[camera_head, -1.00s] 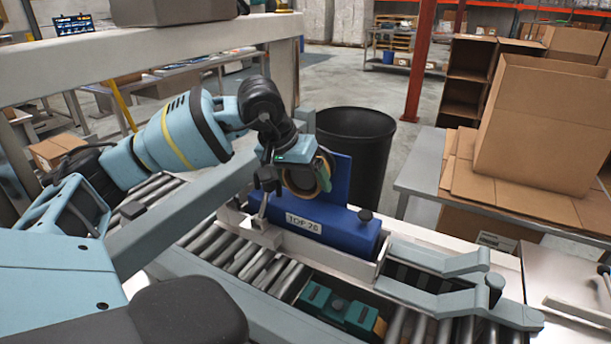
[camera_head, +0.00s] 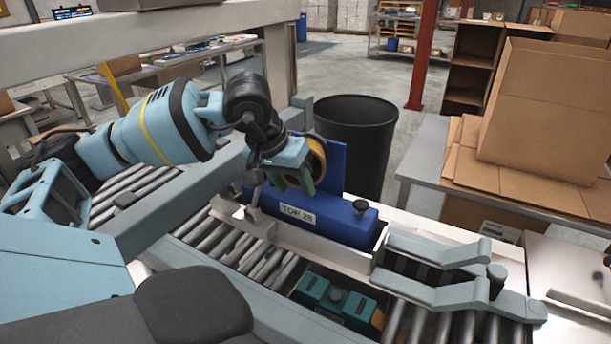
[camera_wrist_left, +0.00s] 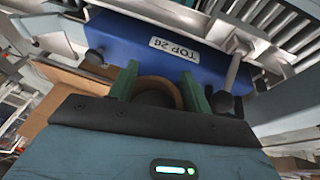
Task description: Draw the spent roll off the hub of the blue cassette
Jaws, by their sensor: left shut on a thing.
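The blue cassette (camera_head: 340,222) lies in a pale tray on the roller line, with a "TOP 26" label on its front and an upright blue plate behind. The spent roll (camera_head: 317,152) is an orange-brown ring in front of that plate, partly covered by my left gripper (camera_head: 303,182). In the left wrist view the two green fingers (camera_wrist_left: 157,95) are shut on the roll (camera_wrist_left: 158,84), one on each side. The cassette (camera_wrist_left: 135,45) is just beyond them. The hub is hidden, so I cannot tell whether the roll still sits on it. My right gripper is out of view.
A black bin (camera_head: 357,130) stands behind the cassette. Grey clamp arms (camera_head: 450,290) are to its right. A teal cassette (camera_head: 335,300) lies in front, lower down. Cardboard boxes (camera_head: 545,115) fill a table on the right. A grey beam (camera_head: 165,205) runs beside my left arm.

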